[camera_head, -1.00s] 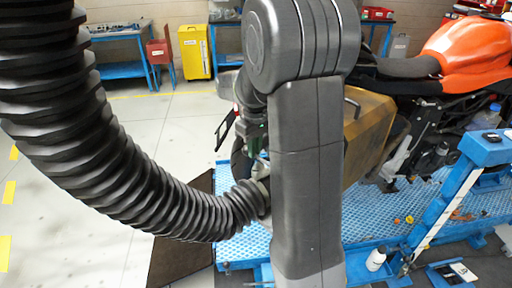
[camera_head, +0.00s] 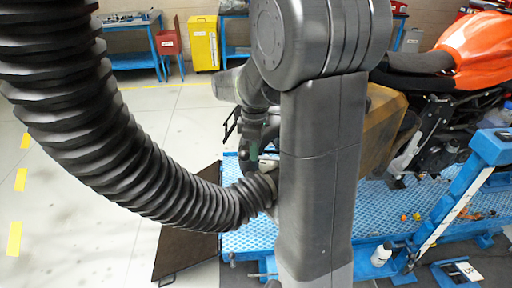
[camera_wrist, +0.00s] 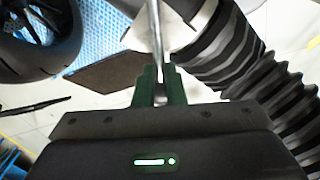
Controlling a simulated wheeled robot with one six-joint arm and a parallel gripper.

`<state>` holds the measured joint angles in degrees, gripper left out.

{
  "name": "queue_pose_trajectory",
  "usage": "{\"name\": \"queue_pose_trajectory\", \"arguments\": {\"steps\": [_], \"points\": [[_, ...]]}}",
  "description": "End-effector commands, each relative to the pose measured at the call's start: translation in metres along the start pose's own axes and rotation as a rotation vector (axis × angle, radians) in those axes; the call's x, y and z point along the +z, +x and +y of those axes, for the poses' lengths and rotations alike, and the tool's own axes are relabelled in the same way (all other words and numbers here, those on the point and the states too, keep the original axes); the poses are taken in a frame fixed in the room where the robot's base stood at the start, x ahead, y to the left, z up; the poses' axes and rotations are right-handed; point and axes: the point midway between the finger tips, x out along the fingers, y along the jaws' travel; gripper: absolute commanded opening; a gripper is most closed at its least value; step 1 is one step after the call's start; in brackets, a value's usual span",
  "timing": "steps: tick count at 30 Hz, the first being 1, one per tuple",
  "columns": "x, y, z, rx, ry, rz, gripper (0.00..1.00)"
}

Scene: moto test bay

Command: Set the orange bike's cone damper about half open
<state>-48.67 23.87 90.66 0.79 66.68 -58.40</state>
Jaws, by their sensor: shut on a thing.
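In the wrist view my gripper (camera_wrist: 160,72) has its green fingers shut on a thin metal lever (camera_wrist: 155,25), which runs up out of the picture. A pale cone-shaped piece (camera_wrist: 184,38) is just behind the lever, joined to the dark ribbed hose (camera_wrist: 230,60). In the head view the hose (camera_head: 150,170) curves down to a pale fitting (camera_head: 268,170) beside my arm. The orange bike (camera_head: 485,45) stands at the right. My arm hides most of the gripper and lever there, and the damper's angle cannot be read.
The blue bike lift (camera_head: 250,240) lies under the bike. A brown plate (camera_head: 188,225) is at its left end. A tan case (camera_head: 385,130) is behind my arm. A white bottle (camera_head: 381,254) stands at the lift's front.

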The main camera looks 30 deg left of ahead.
Motion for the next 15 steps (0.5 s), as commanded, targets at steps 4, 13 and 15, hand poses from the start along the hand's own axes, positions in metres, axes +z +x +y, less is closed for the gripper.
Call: {"name": "queue_pose_trajectory", "arguments": {"steps": [4, 13, 15], "points": [[-0.0008, -0.0003, -0.0025, 0.000, -0.028, 0.001, 0.00], [-0.0008, -0.0003, -0.0032, 0.000, -0.038, 0.001, 0.00], [-0.0009, -0.0002, -0.0032, 0.000, -0.038, 0.001, 0.00]]}}
